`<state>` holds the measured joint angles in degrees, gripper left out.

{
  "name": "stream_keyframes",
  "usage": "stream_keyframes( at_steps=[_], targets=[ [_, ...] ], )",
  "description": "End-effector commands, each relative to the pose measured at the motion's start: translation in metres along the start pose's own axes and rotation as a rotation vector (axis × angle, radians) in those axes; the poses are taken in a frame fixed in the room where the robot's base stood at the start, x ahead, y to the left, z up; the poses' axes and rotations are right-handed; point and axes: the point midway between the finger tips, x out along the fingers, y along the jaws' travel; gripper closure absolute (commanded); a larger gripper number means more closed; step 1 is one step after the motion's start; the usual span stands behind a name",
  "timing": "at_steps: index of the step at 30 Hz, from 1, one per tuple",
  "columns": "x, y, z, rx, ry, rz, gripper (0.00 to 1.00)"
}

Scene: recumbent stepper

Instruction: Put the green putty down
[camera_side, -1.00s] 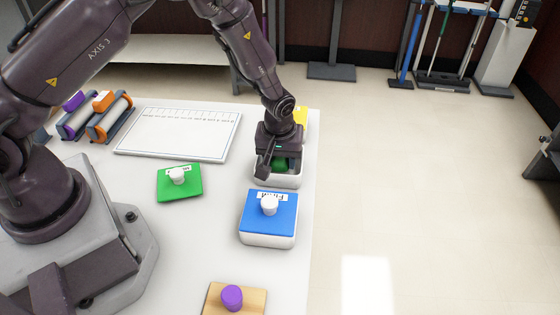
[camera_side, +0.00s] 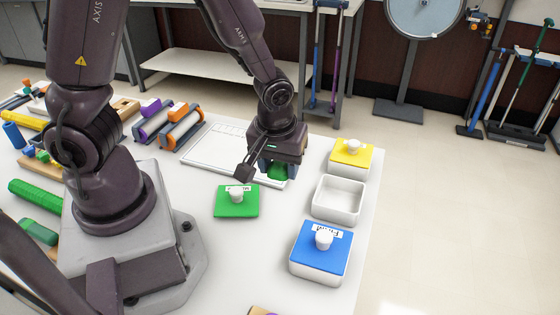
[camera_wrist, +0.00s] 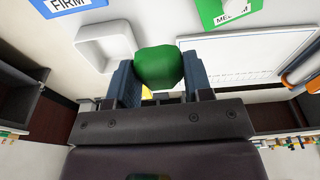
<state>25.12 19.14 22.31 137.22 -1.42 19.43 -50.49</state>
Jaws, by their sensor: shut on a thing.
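My gripper (camera_side: 277,172) is shut on the green putty (camera_side: 279,171), a rounded lump. In the wrist view the putty (camera_wrist: 159,67) sits between the two blue-grey fingers. In the side view my gripper is over the near right part of the white board with ruler marks (camera_side: 205,148); I cannot tell whether the putty touches it. The open white tub (camera_side: 338,213) to the right of the gripper is empty. The green lid (camera_side: 237,208) with a white knob lies on the table just in front of the gripper.
A tub with a yellow lid (camera_side: 351,152) stands behind the empty tub, and one with a blue lid (camera_side: 321,262) in front of it. Rollers (camera_side: 181,127) stand left of the board. The table's right edge lies just beyond the tubs.

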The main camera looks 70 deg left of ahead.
Motion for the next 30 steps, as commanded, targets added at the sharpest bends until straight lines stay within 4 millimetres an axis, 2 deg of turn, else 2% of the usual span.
stream_keyframes(
  at_steps=[5, 7, 12, 15, 18, 21, 23, 30],
  targets=[
    [0.000, -0.050, -0.038, -0.216, 0.007, -0.025, 0.77],
    [0.000, -0.077, -0.051, -0.321, 0.010, -0.040, 0.77],
    [-0.001, -0.138, -0.065, -0.550, 0.010, -0.076, 0.77],
    [-0.002, -0.163, -0.066, -0.647, 0.009, -0.093, 0.77],
    [-0.003, -0.179, -0.063, -0.711, 0.005, -0.106, 0.77],
    [0.002, -0.184, -0.065, -0.734, 0.000, -0.118, 0.77],
    [0.008, -0.183, -0.074, -0.740, 0.001, -0.119, 0.77],
    [0.043, -0.175, -0.127, -0.738, 0.000, -0.117, 0.77]
  ],
)
